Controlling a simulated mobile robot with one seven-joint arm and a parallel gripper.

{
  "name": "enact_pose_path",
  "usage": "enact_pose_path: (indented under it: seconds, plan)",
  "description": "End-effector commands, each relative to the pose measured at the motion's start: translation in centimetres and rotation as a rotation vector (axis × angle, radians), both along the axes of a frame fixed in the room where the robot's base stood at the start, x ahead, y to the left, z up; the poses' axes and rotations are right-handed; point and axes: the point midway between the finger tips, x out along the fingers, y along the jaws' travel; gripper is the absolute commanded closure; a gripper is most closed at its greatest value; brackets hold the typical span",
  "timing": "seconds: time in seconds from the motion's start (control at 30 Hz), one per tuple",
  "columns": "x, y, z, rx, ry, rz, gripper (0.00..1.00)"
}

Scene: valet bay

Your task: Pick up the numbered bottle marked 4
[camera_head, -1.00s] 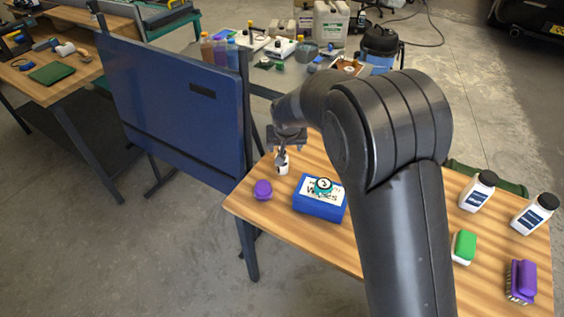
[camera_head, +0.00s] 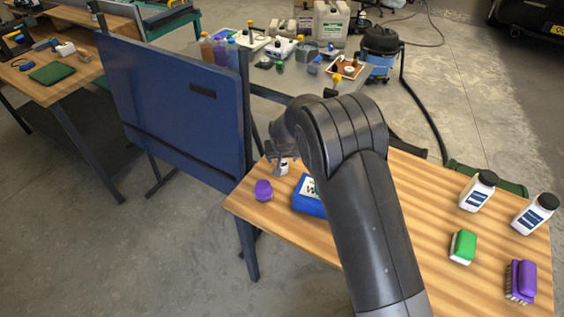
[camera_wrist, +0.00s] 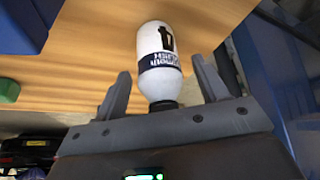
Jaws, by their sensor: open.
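A white bottle (camera_wrist: 157,62) with a dark blue label and a dark cap lies between the spread fingers of my gripper (camera_wrist: 162,78) in the wrist view. Its cap end is toward the palm and the fingers look apart from its sides. A dark numeral shows on it, but I cannot read it surely. In the head view this bottle (camera_head: 284,168) is mostly hidden by my gripper (camera_head: 281,160) at the bench's far left. Two more white bottles with black caps stand at the right, a nearer one (camera_head: 534,214) and a farther one (camera_head: 477,191); their numbers are unreadable.
On the wooden bench (camera_head: 425,225) are a purple item (camera_head: 263,190), a blue box (camera_head: 307,205) partly behind my arm, a green-and-white block (camera_head: 462,246) and a purple brush (camera_head: 520,281). A blue panel (camera_head: 175,110) stands close left of the bench.

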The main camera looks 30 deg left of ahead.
Motion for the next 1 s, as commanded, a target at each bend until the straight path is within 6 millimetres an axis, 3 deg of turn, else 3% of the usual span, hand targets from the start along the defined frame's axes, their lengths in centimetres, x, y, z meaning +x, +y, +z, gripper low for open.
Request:
enact_pose_path:
  seconds: [0.3, 0.9, 1.0]
  plan:
    - [0.11, 0.10, -0.36, 0.000, 0.000, 0.000, 0.34]
    - [0.10, 0.10, -0.35, 0.000, 0.000, 0.001, 0.84]
    - [0.11, 0.11, -0.32, 0.000, -0.001, 0.001, 0.86]
